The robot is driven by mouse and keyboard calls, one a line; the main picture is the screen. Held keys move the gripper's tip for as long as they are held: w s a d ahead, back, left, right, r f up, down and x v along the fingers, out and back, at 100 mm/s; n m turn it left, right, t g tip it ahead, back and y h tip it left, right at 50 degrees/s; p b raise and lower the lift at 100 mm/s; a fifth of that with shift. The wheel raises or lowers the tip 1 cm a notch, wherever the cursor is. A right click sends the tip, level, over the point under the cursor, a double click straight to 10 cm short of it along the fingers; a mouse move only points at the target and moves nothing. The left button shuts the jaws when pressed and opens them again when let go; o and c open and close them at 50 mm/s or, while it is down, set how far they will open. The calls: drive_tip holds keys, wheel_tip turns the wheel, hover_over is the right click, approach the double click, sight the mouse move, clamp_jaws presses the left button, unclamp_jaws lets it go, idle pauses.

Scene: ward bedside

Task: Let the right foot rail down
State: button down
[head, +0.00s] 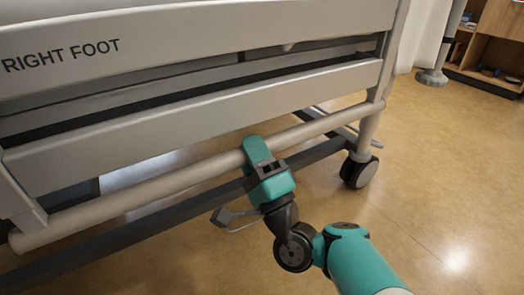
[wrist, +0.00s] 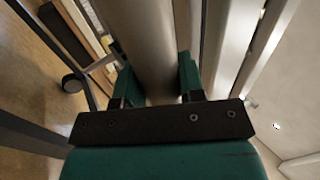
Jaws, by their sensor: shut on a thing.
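The right foot rail (head: 215,28) stands raised along the bed's side, with pale flat slats and the words RIGHT FOOT on its upper slat. A round pale tube (head: 160,184) runs along its lower edge. My gripper (head: 256,150) is shut on this tube, right of its middle, with green fingers around it. In the wrist view the tube (wrist: 148,40) passes between the two fingers. Part of the tube is hidden behind my gripper.
A dark frame bar (head: 130,236) runs below the tube. A caster (head: 358,172) stands on the floor to the right. An open wooden shelf (head: 497,45) is at the far right. The floor (head: 440,190) right of my arm is clear.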

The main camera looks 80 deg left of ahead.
drive_tip(key=c, duration=0.7)
unclamp_jaws()
drive_tip(key=shift+s+a+f+h, duration=0.1)
drive_tip(key=shift+s+f+h, duration=0.25)
drive_tip(key=shift+f, duration=0.55)
drive_tip(key=shift+c, duration=0.2)
drive_tip(key=shift+w+r, duration=0.1)
drive_tip(key=shift+w+r, duration=0.15)
drive_tip(key=shift+r, duration=0.05)
drive_tip(key=p+v, duration=1.7)
drive_tip(key=shift+f, duration=0.3)
